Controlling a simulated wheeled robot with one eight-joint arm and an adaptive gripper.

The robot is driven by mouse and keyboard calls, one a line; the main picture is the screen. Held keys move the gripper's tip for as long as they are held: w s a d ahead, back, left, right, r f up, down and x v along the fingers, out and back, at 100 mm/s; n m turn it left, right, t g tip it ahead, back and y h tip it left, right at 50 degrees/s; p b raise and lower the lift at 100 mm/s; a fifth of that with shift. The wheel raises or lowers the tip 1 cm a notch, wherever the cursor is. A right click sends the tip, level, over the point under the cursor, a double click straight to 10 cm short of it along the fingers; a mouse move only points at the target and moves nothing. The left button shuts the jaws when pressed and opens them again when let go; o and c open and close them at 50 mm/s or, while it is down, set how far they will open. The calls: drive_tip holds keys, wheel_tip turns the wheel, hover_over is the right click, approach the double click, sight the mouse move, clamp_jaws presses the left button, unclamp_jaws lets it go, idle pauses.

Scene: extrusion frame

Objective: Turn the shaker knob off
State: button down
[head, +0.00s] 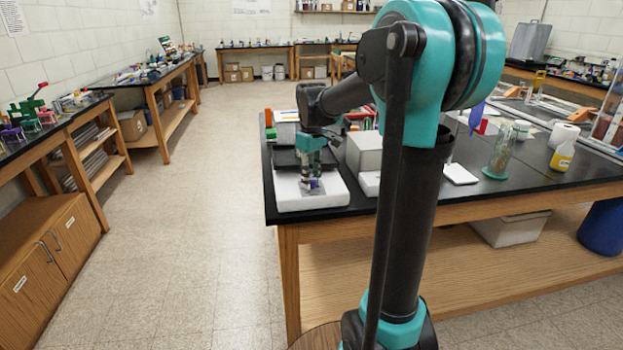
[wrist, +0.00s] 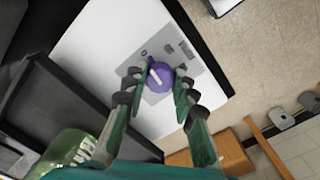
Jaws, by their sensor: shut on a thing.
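The shaker (head: 296,192) is a white box with a dark platform (head: 290,158) on top, at the near left corner of the black bench. Its knob is purple with a white pointer line and sits on a grey label panel (wrist: 193,70) in the wrist view. The knob (wrist: 158,77) lies between my fingertips. My gripper (head: 312,180) is over the shaker's front part, with its fingers closed around the knob's sides. In the wrist view my gripper (wrist: 156,92) shows a finger on each side of the knob. The pointer slants toward the small marks on the panel.
A pale grey box (head: 364,152) stands right of the shaker on the bench. A glass cylinder with a green base (head: 497,160) and a yellow bottle (head: 562,157) stand further right. The floor left of the bench is clear.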

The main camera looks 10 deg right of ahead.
sight(312, 179)
drive_tip(key=shift+n, duration=0.6)
drive_tip(key=c, duration=1.2)
unclamp_jaws()
drive_tip(key=shift+r, duration=0.1)
wheel_tip(312, 179, up, 12)
drive_tip(key=shift+f, duration=0.1)
